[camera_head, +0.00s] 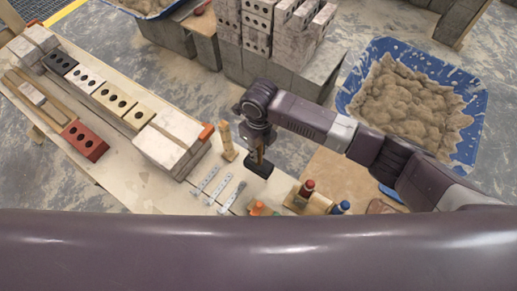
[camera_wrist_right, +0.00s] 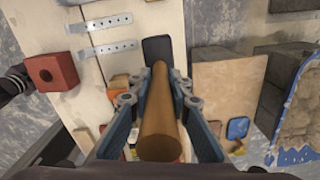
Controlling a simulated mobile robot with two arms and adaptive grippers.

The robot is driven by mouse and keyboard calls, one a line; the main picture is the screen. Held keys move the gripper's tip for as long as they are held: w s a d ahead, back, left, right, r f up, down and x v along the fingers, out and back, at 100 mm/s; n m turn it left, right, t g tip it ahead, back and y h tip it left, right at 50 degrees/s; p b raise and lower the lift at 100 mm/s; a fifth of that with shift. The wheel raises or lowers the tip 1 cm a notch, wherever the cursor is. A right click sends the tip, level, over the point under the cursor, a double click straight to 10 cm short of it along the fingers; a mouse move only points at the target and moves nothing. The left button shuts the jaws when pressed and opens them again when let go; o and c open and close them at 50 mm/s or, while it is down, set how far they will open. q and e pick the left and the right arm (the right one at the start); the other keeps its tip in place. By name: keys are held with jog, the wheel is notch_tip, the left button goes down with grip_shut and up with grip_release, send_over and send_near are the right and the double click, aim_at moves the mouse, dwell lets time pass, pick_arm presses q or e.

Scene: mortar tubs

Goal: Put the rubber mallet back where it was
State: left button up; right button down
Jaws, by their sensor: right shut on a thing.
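The rubber mallet has a black head (camera_head: 259,168) and a light brown wooden handle (camera_wrist_right: 160,120). My right gripper (camera_head: 259,138) is shut on the handle, and the head hangs below it over the right part of the long board. In the right wrist view, the two blue fingers of the right gripper (camera_wrist_right: 160,102) lie on either side of the handle, with the black head (camera_wrist_right: 157,48) beyond them. I cannot tell whether the head touches the board. My left gripper does not show; a large purple arm link of mine covers the bottom of the head view.
Metal straps (camera_head: 207,182) and a wooden piece (camera_head: 227,142) lie close by on the board (camera_head: 125,170). Pale blocks (camera_head: 170,145) stand left. Red and blue-capped items (camera_head: 306,188) are right. A blue mortar tub (camera_head: 480,120) stands beyond my arm. A red block (camera_wrist_right: 50,72) shows in the wrist view.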

jog(key=shift+f+b, duration=1.8)
jog(key=shift+f, duration=0.1)
jog(key=shift+f+b, duration=0.7)
jog(key=shift+f, duration=0.8)
jog(key=c, duration=1.7)
grip_release()
jog(key=shift+f, duration=0.1)
notch_tip(320, 180, up, 12)
jog(key=shift+r, duration=0.1)
